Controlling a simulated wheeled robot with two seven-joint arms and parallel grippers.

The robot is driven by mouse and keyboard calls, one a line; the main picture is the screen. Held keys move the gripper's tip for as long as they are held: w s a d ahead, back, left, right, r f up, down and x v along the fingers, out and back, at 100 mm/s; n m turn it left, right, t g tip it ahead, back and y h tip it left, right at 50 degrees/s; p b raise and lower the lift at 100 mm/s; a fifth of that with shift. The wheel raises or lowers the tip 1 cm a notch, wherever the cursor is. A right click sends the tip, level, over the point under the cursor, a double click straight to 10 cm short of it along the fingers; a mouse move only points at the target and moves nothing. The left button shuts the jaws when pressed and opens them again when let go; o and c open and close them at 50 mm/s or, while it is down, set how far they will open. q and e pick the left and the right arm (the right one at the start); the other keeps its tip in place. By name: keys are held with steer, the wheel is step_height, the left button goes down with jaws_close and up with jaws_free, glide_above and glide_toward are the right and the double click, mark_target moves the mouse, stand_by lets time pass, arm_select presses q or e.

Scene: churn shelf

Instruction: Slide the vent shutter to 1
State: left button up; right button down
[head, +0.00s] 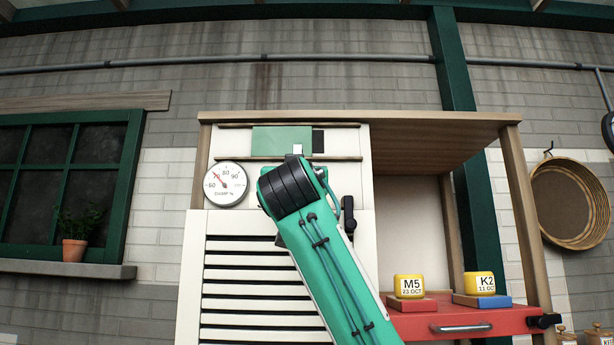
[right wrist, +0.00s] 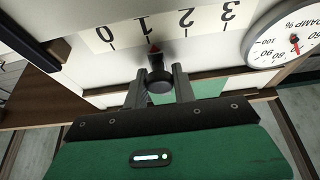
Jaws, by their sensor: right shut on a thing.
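The vent shutter (head: 275,138) is a green sliding plate in a slot near the top of the white cabinet. A dark opening (head: 318,141) shows at its right end. In the right wrist view the shutter (right wrist: 205,86) lies partly behind my right gripper (right wrist: 158,88), whose fingers are shut on the dark round knob (right wrist: 158,81). A red pointer (right wrist: 153,47) by the knob points at the number scale (right wrist: 165,25), close to the 1 and perhaps slightly on its 2 side. In the head view my arm hides the knob. My left gripper is not in view.
A round damp gauge (head: 225,184) sits left of my arm, close to the shutter. Slats (head: 262,285) are below. A black handle (head: 348,215) is on the right. Yellow blocks (head: 409,286) stand over a red drawer (head: 450,325). A plant (head: 77,230) stands on the window sill.

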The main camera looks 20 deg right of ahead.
steer(key=c, duration=1.2)
jaws_free()
steer(key=shift+s+d, duration=0.1)
steer(key=shift+d, duration=0.25)
steer(key=shift+a, duration=0.15)
steer(key=b+v, duration=0.7)
steer(key=v, duration=0.7)
steer(key=shift+b, duration=0.3)
steer(key=shift+f, duration=0.1)
